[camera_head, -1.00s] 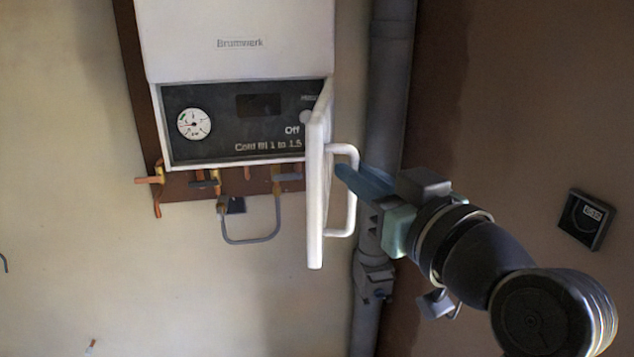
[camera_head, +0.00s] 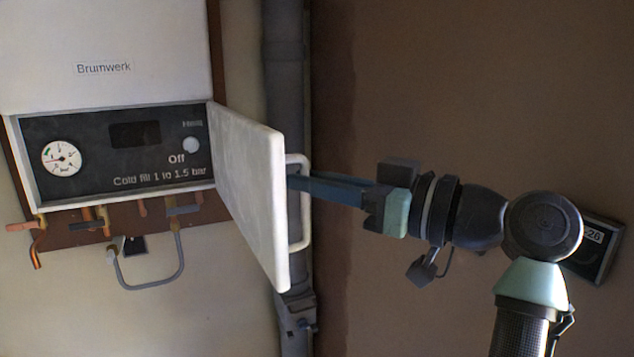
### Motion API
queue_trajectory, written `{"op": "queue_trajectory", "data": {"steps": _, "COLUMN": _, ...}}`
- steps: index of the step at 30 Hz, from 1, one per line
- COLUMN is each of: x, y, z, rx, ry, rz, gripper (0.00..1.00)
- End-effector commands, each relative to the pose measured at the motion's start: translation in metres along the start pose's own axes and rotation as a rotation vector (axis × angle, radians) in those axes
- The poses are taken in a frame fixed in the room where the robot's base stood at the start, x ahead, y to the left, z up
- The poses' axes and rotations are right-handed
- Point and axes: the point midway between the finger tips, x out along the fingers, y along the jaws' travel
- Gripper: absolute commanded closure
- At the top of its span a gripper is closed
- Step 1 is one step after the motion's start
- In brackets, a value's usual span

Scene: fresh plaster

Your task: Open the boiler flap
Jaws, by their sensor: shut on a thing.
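The white boiler (camera_head: 95,35), lettered "Brumwerk", hangs on the wall at the upper left. Its flap (camera_head: 250,185) stands swung out on the right side of the control panel, with its broad inner face towards me. The dark panel (camera_head: 110,150) is uncovered, showing a round gauge (camera_head: 62,158), a small display and a knob (camera_head: 190,145). The white bar handle (camera_head: 299,240) is on the far side of the flap, partly hidden by it. My gripper (camera_head: 293,182) reaches in from the right and is shut on the handle; its fingertips are partly hidden behind the flap edge.
A grey vertical pipe (camera_head: 285,90) runs behind the flap and handle. Copper pipes and a grey hose loop (camera_head: 150,285) hang below the boiler. A small dark meter box (camera_head: 600,250) is on the brown wall at right, partly behind my arm.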

Motion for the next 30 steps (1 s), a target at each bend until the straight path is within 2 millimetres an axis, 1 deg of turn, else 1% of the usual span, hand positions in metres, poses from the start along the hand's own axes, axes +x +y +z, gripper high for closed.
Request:
{"op": "queue_trajectory", "data": {"steps": 1, "x": 0.004, "y": -0.001, "z": 0.003, "rx": 0.002, "ry": -0.008, "rz": -0.003, "gripper": 1.0}}
{"op": "queue_trajectory", "data": {"steps": 7, "x": 0.004, "y": -0.001, "z": 0.004, "rx": 0.003, "ry": -0.01, "rz": -0.003, "gripper": 1.0}}
{"op": "queue_trajectory", "data": {"steps": 8, "x": 0.004, "y": -0.001, "z": 0.004, "rx": 0.003, "ry": -0.011, "rz": -0.003, "gripper": 0.83}}
{"op": "queue_trajectory", "data": {"steps": 12, "x": 0.003, "y": -0.001, "z": 0.003, "rx": 0.003, "ry": -0.009, "rz": -0.002, "gripper": 0.58}}
{"op": "queue_trajectory", "data": {"steps": 20, "x": 0.001, "y": 0.0, "z": 0.002, "rx": 0.001, "ry": -0.006, "rz": -0.001, "gripper": 0.57}}
{"op": "queue_trajectory", "data": {"steps": 23, "x": -0.006, "y": 0.0, "z": 0.003, "rx": 0.001, "ry": -0.005, "rz": 0.0, "gripper": 0.57}}
{"op": "queue_trajectory", "data": {"steps": 26, "x": -0.02, "y": 0.001, "z": 0.004, "rx": -0.001, "ry": -0.004, "rz": 0.003, "gripper": 0.57}}
{"op": "queue_trajectory", "data": {"steps": 29, "x": -0.042, "y": 0.001, "z": 0.006, "rx": 0.0, "ry": -0.005, "rz": 0.002, "gripper": 0.57}}
{"op": "queue_trajectory", "data": {"steps": 30, "x": -0.051, "y": 0.001, "z": 0.006, "rx": -0.001, "ry": -0.004, "rz": 0.004, "gripper": 0.57}}
